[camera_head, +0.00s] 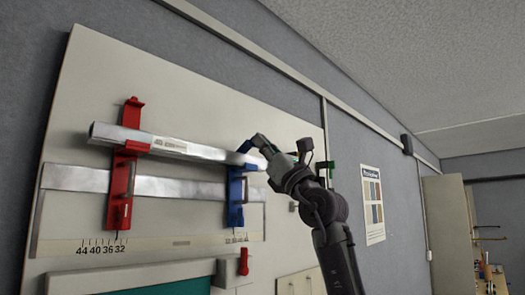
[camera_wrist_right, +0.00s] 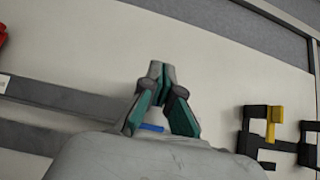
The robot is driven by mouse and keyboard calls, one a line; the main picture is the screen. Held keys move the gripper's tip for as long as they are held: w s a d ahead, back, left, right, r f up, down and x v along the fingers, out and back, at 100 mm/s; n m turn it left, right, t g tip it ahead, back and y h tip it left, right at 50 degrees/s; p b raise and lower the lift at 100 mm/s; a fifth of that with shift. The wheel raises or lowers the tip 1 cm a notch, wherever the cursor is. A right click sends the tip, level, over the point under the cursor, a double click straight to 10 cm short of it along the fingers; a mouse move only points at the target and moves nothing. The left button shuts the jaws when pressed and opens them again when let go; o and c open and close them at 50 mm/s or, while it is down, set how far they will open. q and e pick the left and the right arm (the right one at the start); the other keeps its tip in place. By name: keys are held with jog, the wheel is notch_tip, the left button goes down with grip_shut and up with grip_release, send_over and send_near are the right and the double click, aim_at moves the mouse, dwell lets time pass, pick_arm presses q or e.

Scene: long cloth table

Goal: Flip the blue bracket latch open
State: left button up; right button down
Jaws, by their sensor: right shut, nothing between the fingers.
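The blue bracket (camera_head: 236,192) is mounted on the pale board, right of the red bracket (camera_head: 122,178). A silver bar (camera_head: 175,147) runs across both brackets. My right gripper (camera_head: 257,140) is at the top of the blue bracket, near the bar's right end. Its fingers are shut and empty, and I cannot tell whether they touch the latch. In the right wrist view the shut fingertips (camera_wrist_right: 161,70) point up against the pale board, and a small strip of the blue bracket (camera_wrist_right: 152,127) shows between the fingers. My left gripper is not in view.
The pale board (camera_head: 200,75) hangs on a grey wall. A second, flat metal bar (camera_head: 75,178) lies below the silver bar. A small red part (camera_head: 244,262) sits lower down. In the right wrist view a black bracket with a yellow piece (camera_wrist_right: 273,120) stands at right.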

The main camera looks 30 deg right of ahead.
jog(key=r+p, duration=0.1)
jog(key=w+r+p, duration=0.1)
jog(key=r, duration=0.1)
jog(key=w+r+p, duration=0.1)
jog(key=shift+a+r, duration=0.4)
jog(key=shift+w+r+p, duration=0.2)
jog(key=shift+r+p, duration=0.15)
jog(key=shift+p, duration=0.15)
jog(key=shift+w+a+f+g, duration=0.1)
jog(key=shift+w+f+g, duration=0.1)
jog(key=shift+g, duration=0.3)
